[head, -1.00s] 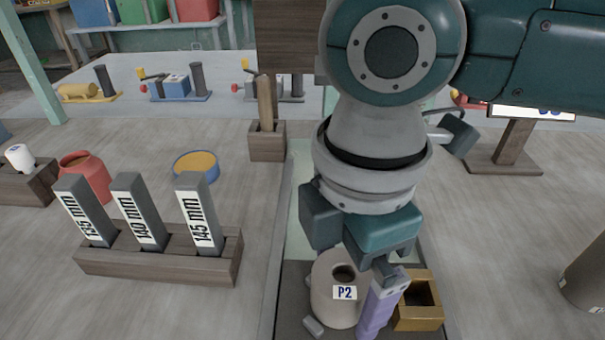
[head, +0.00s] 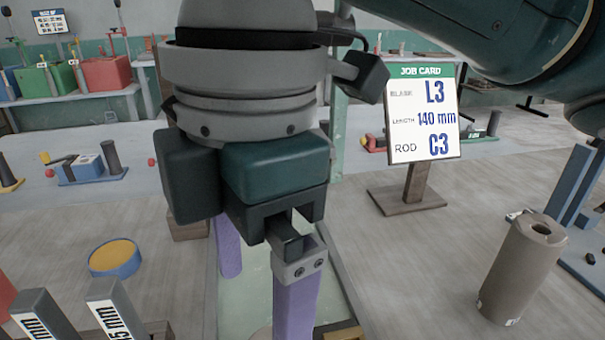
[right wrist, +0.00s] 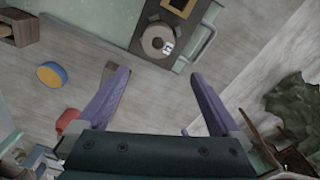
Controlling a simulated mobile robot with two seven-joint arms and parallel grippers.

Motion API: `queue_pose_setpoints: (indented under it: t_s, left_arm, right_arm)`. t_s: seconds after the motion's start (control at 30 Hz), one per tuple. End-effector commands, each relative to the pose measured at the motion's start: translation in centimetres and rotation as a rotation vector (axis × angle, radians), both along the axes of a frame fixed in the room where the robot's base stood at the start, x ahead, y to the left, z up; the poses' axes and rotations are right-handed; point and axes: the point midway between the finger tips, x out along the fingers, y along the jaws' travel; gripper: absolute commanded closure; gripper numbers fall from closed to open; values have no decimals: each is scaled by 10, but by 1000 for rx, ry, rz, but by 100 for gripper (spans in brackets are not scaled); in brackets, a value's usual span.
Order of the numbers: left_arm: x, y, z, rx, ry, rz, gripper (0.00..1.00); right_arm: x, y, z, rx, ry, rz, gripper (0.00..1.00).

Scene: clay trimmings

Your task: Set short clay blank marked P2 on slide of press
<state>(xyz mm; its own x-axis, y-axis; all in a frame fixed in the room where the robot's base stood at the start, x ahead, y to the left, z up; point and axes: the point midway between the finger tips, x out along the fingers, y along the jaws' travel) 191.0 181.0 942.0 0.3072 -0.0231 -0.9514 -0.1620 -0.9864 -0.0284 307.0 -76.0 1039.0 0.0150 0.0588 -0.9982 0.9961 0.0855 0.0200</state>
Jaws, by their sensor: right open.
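The short clay blank marked P2 (right wrist: 158,42) is a squat grey-beige cylinder with a hole in its top. In the right wrist view it stands on a dark plate (right wrist: 143,20) at one end of a pale green tray. My right gripper (head: 262,305) is open and empty, its purple fingers spread. In the right wrist view (right wrist: 160,73) the blank shows beyond and between the fingertips, apart from them. In the head view the blank is not clearly visible. A blue stand (head: 578,195) is cut off at the right edge; I cannot tell whether it is the press. My left gripper is not in view.
A taller clay cylinder (head: 520,265) stands at the right. A job card (head: 422,115) reads L3, 140 mm, C3. A brass box (right wrist: 178,6) sits beside the blank. A blue-rimmed yellow dish (head: 115,258) and grey gauges (head: 112,310) are at the left.

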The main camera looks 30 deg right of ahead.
Motion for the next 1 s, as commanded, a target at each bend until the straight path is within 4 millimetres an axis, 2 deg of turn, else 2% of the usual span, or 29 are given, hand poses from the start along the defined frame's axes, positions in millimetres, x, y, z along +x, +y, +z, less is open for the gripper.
queue_pose_setpoints:
  t_s: [0.1,0.2,0.27,0.33,0.47,0.6,0.73,0.83,1.0]
  left_arm:
    - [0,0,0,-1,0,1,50]
    - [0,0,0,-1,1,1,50]
    - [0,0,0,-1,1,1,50]
    - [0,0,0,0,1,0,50]
    - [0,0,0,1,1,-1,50]
    - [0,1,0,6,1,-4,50]
    - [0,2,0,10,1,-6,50]
    - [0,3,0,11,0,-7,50]
    - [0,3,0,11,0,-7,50]
  right_arm:
    - [-19,29,-19,139,-1,-89,0]
    - [-31,48,-30,277,-12,-253,0]
    - [-36,52,-35,345,-16,-379,0]
    - [-41,47,-42,404,-24,-546,0]
    - [-53,15,-61,432,-46,-888,0]
    - [-75,-36,-81,369,-94,-1187,0]
    - [-100,-81,-93,277,-145,-1383,0]
    - [-112,-101,-96,228,-173,-1454,0]
    - [-116,-108,-97,208,-186,-1481,0]
